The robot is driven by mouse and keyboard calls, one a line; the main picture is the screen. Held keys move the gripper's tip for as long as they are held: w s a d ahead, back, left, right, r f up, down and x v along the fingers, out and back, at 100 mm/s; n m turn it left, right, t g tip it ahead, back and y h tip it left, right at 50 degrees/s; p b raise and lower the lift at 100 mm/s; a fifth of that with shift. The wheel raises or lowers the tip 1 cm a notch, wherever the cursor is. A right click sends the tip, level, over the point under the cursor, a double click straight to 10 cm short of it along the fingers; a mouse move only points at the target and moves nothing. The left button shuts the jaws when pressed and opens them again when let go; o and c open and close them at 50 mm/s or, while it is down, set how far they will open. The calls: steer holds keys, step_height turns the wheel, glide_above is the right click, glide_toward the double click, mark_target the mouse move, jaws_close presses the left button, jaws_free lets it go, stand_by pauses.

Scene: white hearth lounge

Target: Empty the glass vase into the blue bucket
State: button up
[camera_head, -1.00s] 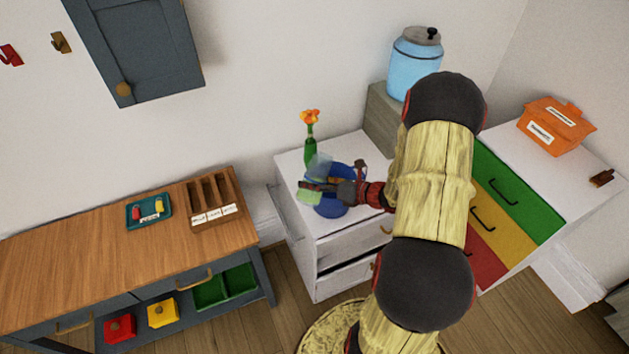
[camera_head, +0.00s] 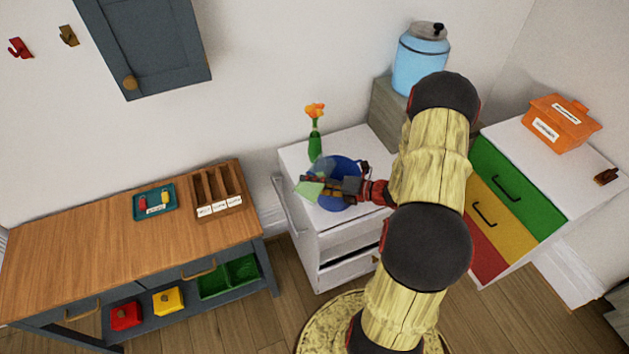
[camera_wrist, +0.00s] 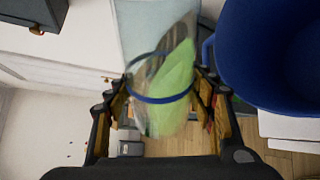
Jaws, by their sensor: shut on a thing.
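The clear glass vase (camera_wrist: 137,60) with a blue band stands between my fingers in the wrist view; my gripper (camera_wrist: 160,100) is shut on it. A light green thing (camera_wrist: 172,85) shows in or through the glass; it also shows in the head view (camera_head: 309,189) beside my fingertips. The blue bucket (camera_wrist: 270,50) is close to the right of the vase in the wrist view. In the head view the bucket (camera_head: 345,163) is on the white cabinet, partly hidden behind my gripper (camera_head: 318,184). The vase is faint there, and its exact tilt is hard to tell.
A green bottle with an orange flower (camera_head: 315,140) stands behind the bucket on the white cabinet (camera_head: 295,158). A blue jar (camera_head: 420,62) stands on a grey block at the back. A wooden sideboard (camera_head: 85,235) is at left, a coloured drawer unit (camera_head: 520,190) at right.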

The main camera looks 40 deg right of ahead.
steer(key=shift+w+r+m+y+p, duration=0.25)
steer(key=shift+m+p, duration=0.25)
steer(key=shift+p, duration=0.25)
steer(key=shift+w+f+m+y+p, duration=0.1)
steer(key=shift+w+m+y+p, duration=0.15)
steer(key=shift+m+p, duration=0.3)
steer(key=shift+d, duration=0.15)
steer(key=shift+w+d+m, duration=0.1)
steer(key=shift+w+m, duration=0.05)
steer(key=shift+m, duration=0.1)
steer(key=shift+w+d+y+p, duration=0.2)
steer(key=shift+d+y+p, duration=0.05)
steer(key=shift+y+p, duration=0.05)
steer(key=shift+w, duration=0.1)
stand_by(0.5)
steer(key=shift+w+d+m, duration=0.25)
steer(key=shift+d+m, duration=0.1)
steer(key=shift+m, duration=0.05)
